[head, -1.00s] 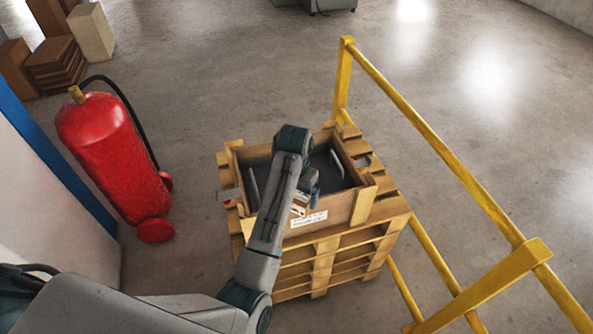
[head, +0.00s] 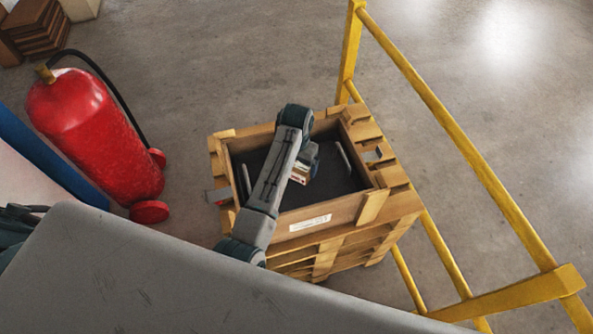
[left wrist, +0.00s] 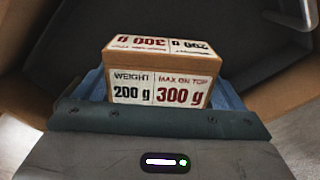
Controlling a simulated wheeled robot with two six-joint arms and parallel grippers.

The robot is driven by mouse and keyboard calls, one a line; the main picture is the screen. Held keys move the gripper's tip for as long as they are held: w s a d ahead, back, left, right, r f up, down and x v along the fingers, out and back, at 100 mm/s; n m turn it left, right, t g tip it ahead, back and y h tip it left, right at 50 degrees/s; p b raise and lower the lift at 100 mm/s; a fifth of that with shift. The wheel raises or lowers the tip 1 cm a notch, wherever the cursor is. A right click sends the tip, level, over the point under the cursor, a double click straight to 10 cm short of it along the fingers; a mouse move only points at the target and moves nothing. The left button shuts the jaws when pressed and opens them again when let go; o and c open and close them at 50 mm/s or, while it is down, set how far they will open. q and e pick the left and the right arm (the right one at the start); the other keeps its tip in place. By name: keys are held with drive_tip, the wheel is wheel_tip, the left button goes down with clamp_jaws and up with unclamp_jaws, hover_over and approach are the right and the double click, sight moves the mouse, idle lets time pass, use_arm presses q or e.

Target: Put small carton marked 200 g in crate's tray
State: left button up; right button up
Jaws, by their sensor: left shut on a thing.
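The small carton (head: 301,172) is a brown box with white labels. In the left wrist view the carton (left wrist: 158,72) reads "WEIGHT 200 g" and "MAX ON TOP 300 g". My left gripper (head: 308,163) is shut on it and holds it over the crate's opening; the fingers are partly hidden behind the carton in the left wrist view. The wooden crate (head: 345,208) has a white label on its front wall. Its dark tray (head: 325,190) with upright handles lies inside, partly hidden by my left arm. My right gripper is not in view.
The crate stands on a stack of wooden pallets (head: 330,255). A yellow railing (head: 440,115) runs along the right. A red fire extinguisher (head: 95,130) stands to the left. Brown boxes (head: 35,30) are at the back left. The dark tray floor around the carton looks clear.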

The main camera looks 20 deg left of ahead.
use_arm(q)
wheel_tip(320, 180, down, 2)
drive_tip(key=shift+w+a, duration=0.1)
drive_tip(key=shift+w, duration=0.05)
wheel_tip(320, 180, down, 3)
drive_tip(key=shift+w+f+p, duration=0.1)
drive_tip(key=shift+f+p, duration=0.1)
drive_tip(key=shift+p, duration=0.45)
drive_tip(key=shift+f, duration=0.45)
drive_tip(key=o, duration=0.9)
drive_tip(key=shift+r, duration=0.4)
wheel_tip(320, 180, up, 10)
drive_tip(key=b, duration=0.2)
drive_tip(key=shift+r+b, duration=0.25)
drive_tip(key=shift+b, duration=0.15)
drive_tip(key=shift+r, duration=0.55)
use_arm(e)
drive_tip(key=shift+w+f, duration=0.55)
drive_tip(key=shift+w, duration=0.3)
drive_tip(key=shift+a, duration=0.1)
